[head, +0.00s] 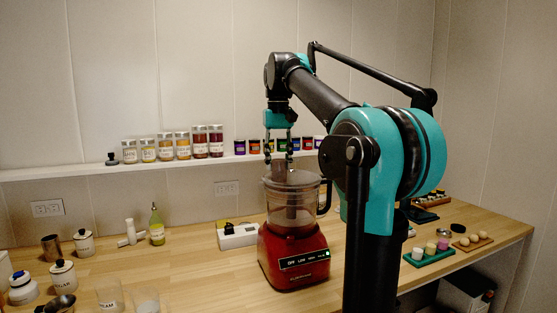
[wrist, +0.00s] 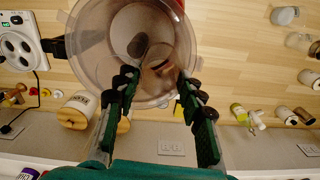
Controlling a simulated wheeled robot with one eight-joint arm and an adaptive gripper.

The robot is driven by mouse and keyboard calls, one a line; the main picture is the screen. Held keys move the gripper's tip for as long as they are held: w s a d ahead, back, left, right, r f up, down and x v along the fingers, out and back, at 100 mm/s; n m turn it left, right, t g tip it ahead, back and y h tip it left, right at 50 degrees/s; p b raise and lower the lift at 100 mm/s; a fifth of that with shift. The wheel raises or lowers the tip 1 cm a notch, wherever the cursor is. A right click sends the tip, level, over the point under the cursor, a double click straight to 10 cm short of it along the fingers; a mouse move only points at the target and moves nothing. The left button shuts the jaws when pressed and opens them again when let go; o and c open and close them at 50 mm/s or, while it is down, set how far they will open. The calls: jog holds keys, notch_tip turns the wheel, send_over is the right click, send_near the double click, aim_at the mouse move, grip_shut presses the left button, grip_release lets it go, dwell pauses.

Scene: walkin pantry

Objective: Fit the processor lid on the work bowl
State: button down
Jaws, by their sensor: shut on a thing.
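The food processor has a red base (head: 293,262) and a clear work bowl (head: 284,212) with a handle on its right. The clear processor lid (head: 291,179) shows at the bowl's top, roughly level. In the wrist view the round lid (wrist: 92,40) fills the upper middle, over the bowl. My gripper (head: 279,161) points down above the bowl. In the wrist view my gripper (wrist: 158,82) has a finger on each side of the lid's raised part and is shut on it. I cannot tell whether the lid touches the rim all round.
A shelf (head: 80,170) with several spice jars runs along the wall behind. The counter between is mostly clear.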

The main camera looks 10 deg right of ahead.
jog(key=shift+f, duration=0.45)
jog(key=c, duration=0.9)
grip_release()
jog(key=shift+o, duration=0.2)
notch_tip(320, 180, up, 12)
